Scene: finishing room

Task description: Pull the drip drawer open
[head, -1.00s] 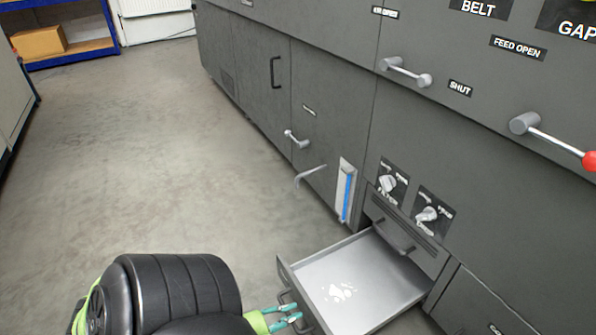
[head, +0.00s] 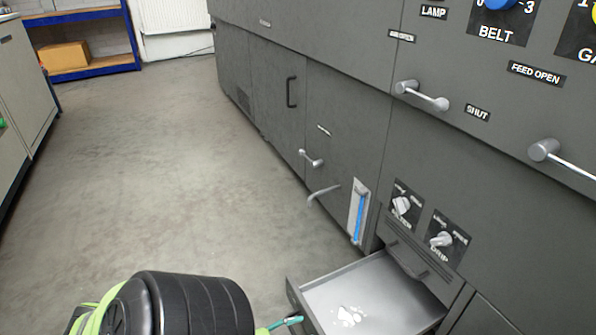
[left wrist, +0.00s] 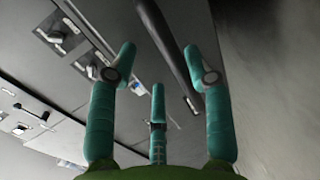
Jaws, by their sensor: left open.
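The drip drawer (head: 395,285) stands pulled out from the low part of the dark grey machine. Its tray is pale metal with whitish splashes on the floor of it. My left gripper (head: 287,322) is at the bottom of the head view, just outside the drawer's front panel, mostly hidden by my own wrist. In the left wrist view its teal fingers (left wrist: 158,62) are spread open. A dark bar (left wrist: 170,45), seemingly the drawer's handle, runs between the fingers; I cannot tell whether they touch it. My right gripper is not in view.
The machine front carries two small knobs (head: 441,239) above the drawer, a blue sight gauge (head: 359,215) and protruding lever handles (head: 421,95). The concrete floor (head: 170,190) to the left is clear. A blue shelf with a cardboard box (head: 64,57) stands far back.

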